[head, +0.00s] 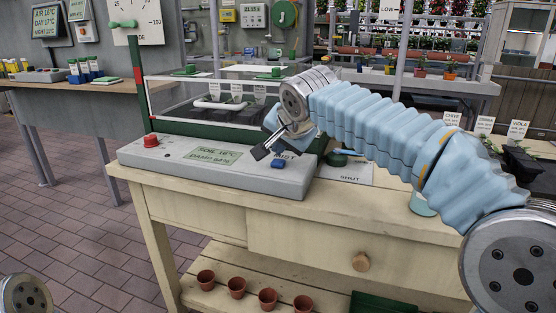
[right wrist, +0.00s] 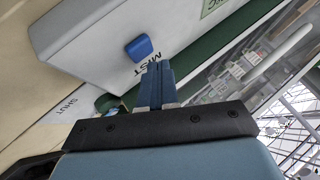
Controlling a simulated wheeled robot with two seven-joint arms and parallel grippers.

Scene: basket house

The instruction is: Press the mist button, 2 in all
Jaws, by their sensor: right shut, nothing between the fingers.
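The blue mist button (head: 277,164) sits on the sloped front of a grey control box (head: 130,157), beside the printed word MIST. The button also shows in the right wrist view (right wrist: 139,47), raised and uncovered. My right gripper (head: 257,153) is shut and empty just above the box, close to the button's upper left in the head view. In the right wrist view its dark blue fingertips (right wrist: 158,66) lie together near the MIST lettering, apart from the button in the picture. The exact height of the tips over the box is unclear. My left gripper is out of view.
A red knob (head: 151,141) and a green readout (head: 212,154) share the box. A glass-sided case (head: 166,127) stands behind. A SHUT label (head: 350,177) lies right of the box. The wooden bench top (head: 340,212) is clear in front; small pots stand below.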

